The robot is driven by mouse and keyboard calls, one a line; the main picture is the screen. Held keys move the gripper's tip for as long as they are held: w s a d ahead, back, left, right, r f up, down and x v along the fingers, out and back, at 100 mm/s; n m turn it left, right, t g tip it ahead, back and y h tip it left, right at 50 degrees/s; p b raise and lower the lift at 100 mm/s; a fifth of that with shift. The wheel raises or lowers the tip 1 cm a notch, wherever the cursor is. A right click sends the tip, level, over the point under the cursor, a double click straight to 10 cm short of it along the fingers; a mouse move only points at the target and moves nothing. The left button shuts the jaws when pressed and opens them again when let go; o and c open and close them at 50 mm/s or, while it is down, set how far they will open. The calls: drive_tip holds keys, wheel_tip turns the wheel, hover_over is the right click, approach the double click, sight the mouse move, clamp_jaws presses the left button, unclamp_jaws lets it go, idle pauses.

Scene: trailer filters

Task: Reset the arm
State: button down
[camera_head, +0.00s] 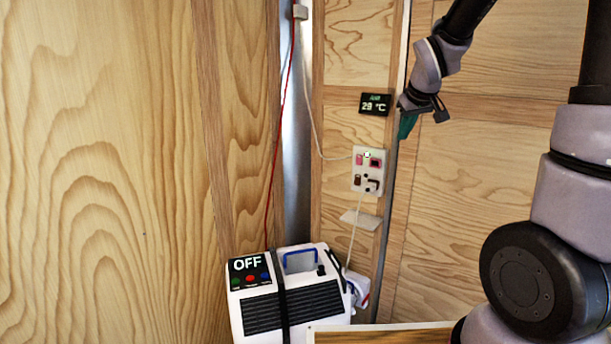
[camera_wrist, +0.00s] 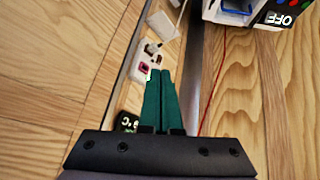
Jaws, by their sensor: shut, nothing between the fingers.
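My gripper (camera_head: 405,127) is at the upper right of the head view, in front of the wooden wall, just right of the temperature display and above right of the socket panel. In the wrist view its two green fingers (camera_wrist: 161,76) are together and hold nothing. My arm comes in from the upper right of the head view, with its thicker links at the right edge. The fingers cover part of the wall and the metal strip in the wrist view.
A socket panel (camera_head: 368,170) with switches and a plug is on the wall below a display (camera_head: 375,104) reading 29 °C. A white machine (camera_head: 290,290) marked OFF stands below, with a blue handle. A red cable (camera_head: 278,130) hangs down to it. A small shelf (camera_head: 360,220) sits under the panel.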

drive_tip(key=s+r+m+y, duration=0.1)
drive_tip(key=s+r+m, duration=0.2)
drive_tip(key=s, duration=0.9)
drive_tip(key=s+a+r+m, duration=0.1)
drive_tip(key=s+r+m, duration=0.3)
drive_tip(key=s, duration=0.8)
drive_tip(key=shift+s+a+r+y, duration=0.25)
drive_tip(key=shift+s+r+y, duration=0.15)
drive_tip(key=shift+r, duration=0.25)
